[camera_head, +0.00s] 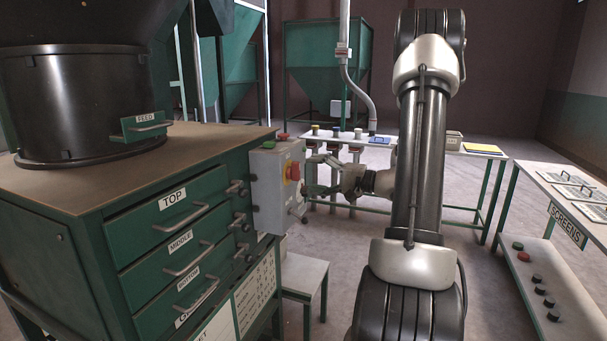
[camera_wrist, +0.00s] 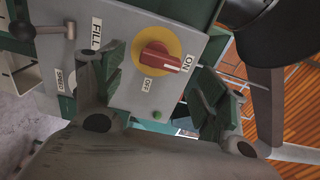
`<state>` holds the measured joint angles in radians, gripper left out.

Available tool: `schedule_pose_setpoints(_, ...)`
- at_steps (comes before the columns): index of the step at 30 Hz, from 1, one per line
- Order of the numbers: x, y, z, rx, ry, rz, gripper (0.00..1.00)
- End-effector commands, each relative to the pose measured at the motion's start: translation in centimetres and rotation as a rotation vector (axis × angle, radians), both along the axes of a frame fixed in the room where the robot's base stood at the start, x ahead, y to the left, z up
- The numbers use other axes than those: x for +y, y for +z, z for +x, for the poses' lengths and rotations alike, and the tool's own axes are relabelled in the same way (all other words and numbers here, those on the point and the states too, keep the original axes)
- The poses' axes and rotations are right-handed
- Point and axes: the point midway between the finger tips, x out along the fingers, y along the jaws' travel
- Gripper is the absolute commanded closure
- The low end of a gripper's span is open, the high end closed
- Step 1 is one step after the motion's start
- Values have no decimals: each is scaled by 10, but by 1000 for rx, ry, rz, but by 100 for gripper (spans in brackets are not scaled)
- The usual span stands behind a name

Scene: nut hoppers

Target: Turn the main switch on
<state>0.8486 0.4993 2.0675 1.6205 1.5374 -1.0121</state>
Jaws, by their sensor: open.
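The main switch is a red knob on a yellow disc (camera_wrist: 157,52), set on a grey control box (camera_wrist: 125,20). In the wrist view its white-marked end lies toward the ON label (camera_wrist: 187,62), with the OFF label (camera_wrist: 147,84) below the disc. In the head view the switch (camera_head: 292,172) is on the front of the grey box (camera_head: 265,195). My gripper (camera_wrist: 165,80) is open, its green-padded fingers on either side of the knob in the picture. In the head view my gripper (camera_head: 313,175) is close to the switch; contact cannot be told.
The box sits at the right end of a green drawer cabinet (camera_head: 170,225). A small white stool (camera_head: 303,275) stands below.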

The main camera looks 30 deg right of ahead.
Motion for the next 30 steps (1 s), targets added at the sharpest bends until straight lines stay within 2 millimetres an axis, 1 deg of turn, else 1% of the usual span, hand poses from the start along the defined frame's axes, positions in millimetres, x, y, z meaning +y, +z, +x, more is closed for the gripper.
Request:
schedule_pose_setpoints(1, -9, 0, -9, -1, -5, 1, 27)
schedule_pose_setpoints(6, -30, 0, -37, 0, -3, 0, 27)
schedule_pose_setpoints(9, -38, 0, -48, 0, -2, 0, 27)
schedule_pose_setpoints(12, -42, 0, -54, -1, 0, 1, 27)
schedule_pose_setpoints(16, -44, 0, -57, -1, 0, 1, 27)
schedule_pose_setpoints(30, -44, 0, -57, 2, 1, 3, 27)
